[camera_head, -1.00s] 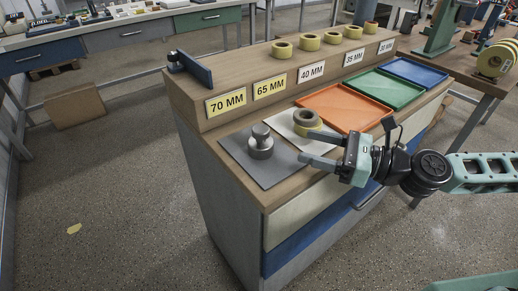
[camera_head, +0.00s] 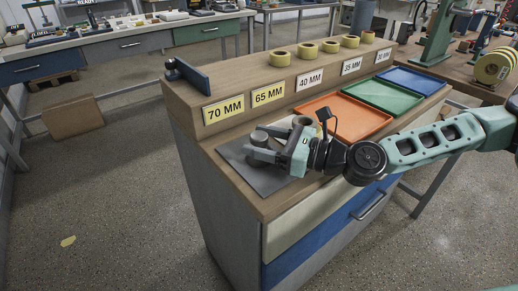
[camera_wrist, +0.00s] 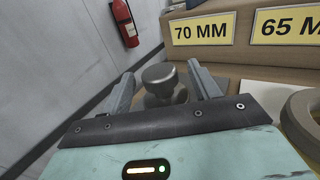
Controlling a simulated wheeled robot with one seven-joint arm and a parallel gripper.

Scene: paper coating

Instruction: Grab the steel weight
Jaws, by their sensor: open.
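The steel weight (camera_wrist: 160,82) is a grey cylinder with a knob on top. In the wrist view it stands upright between my two open fingers. In the head view the weight (camera_head: 260,138) is on the dark grey mat (camera_head: 262,176), partly hidden by my gripper. My gripper (camera_head: 262,146) reaches in from the right at the height of the weight, its fingers pointing left. In the wrist view my gripper (camera_wrist: 162,92) is open, with a finger on each side of the weight. Contact cannot be told.
A tape roll (camera_wrist: 304,118) lies close at the right in the wrist view. Behind stands a raised shelf with size labels, such as 70 MM (camera_head: 223,110), and several tape rolls. Orange (camera_head: 345,118), green (camera_head: 384,96) and blue (camera_head: 412,81) trays lie to the right.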

